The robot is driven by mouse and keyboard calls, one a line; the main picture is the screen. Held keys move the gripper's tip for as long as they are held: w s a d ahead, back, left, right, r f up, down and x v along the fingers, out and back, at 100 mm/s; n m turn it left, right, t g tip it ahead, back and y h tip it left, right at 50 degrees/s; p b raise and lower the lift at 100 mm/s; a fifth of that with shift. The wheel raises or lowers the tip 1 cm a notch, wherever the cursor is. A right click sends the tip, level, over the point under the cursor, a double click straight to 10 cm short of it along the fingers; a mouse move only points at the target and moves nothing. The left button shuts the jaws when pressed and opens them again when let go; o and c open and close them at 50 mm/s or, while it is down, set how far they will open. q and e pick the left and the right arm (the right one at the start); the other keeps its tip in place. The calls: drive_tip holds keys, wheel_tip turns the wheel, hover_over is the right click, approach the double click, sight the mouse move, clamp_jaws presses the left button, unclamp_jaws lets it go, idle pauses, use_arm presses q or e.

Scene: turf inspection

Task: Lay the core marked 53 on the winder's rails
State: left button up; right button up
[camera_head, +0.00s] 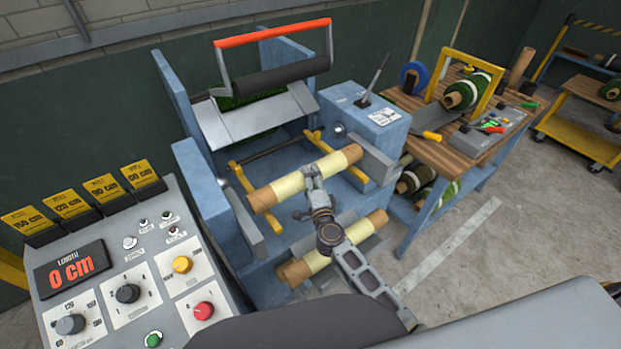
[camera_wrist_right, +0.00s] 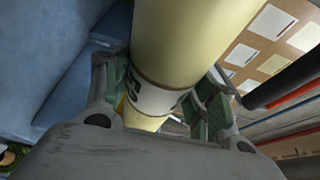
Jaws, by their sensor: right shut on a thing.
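My right gripper (camera_head: 314,180) is shut around the middle of a pale yellow core (camera_head: 285,190) with brown ends. In the right wrist view this core (camera_wrist_right: 190,45) passes between the fingers (camera_wrist_right: 160,105). Its white label shows part of a dark mark, too hidden to read as a number. The winder (camera_head: 222,212) is blue, with yellow rails (camera_head: 240,178) on its left and right (camera_head: 345,168). The held core lies across the front part of the rails; I cannot tell whether it touches them. My left gripper is not in view.
A second yellow core (camera_head: 305,266) lies in front of the winder, partly behind my right arm. A control panel (camera_head: 130,270) reading 0 cm stands at left. A red-handled roller frame (camera_head: 272,60) rises behind. A wooden bench (camera_head: 425,150) with turf rolls stands at right.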

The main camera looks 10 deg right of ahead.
drive_tip(key=shift+f, duration=0.1)
idle(0.3)
drive_tip(key=o, duration=1.4)
drive_tip(key=shift+f, duration=0.1)
drive_tip(key=shift+s+d, duration=0.1)
drive_tip(key=shift+s, duration=5.9)
